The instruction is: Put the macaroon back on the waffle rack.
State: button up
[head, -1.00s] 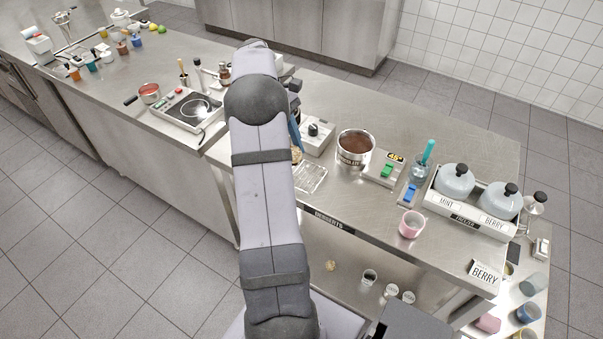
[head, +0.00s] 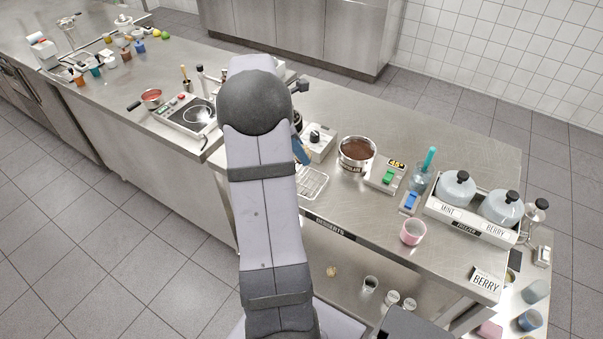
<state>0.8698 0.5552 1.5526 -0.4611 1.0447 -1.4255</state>
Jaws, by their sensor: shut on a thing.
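The waffle rack (head: 312,184), a small wire rack, sits near the front edge of the steel counter, just right of my arm. My gripper (head: 303,151) shows only as a blue part beside my arm, above and behind the rack. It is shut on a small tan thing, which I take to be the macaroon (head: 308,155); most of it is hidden. The visible part of the rack looks empty; my arm covers its left side.
A white device with a black knob (head: 315,138) stands behind the rack, and a chocolate pot (head: 357,152) to its right. A pink cup (head: 413,231) is near the counter edge. A beige lump (head: 331,271) lies on the lower shelf.

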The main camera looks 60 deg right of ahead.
jog(key=shift+f+p, duration=1)
jog(key=shift+f, duration=3.2)
jog(key=shift+f, duration=0.1)
jog(key=o, duration=1)
jog(key=shift+o, duration=0.2)
jog(key=b+v, duration=0.2)
jog(key=v, duration=1)
jog(key=shift+b, duration=0.3)
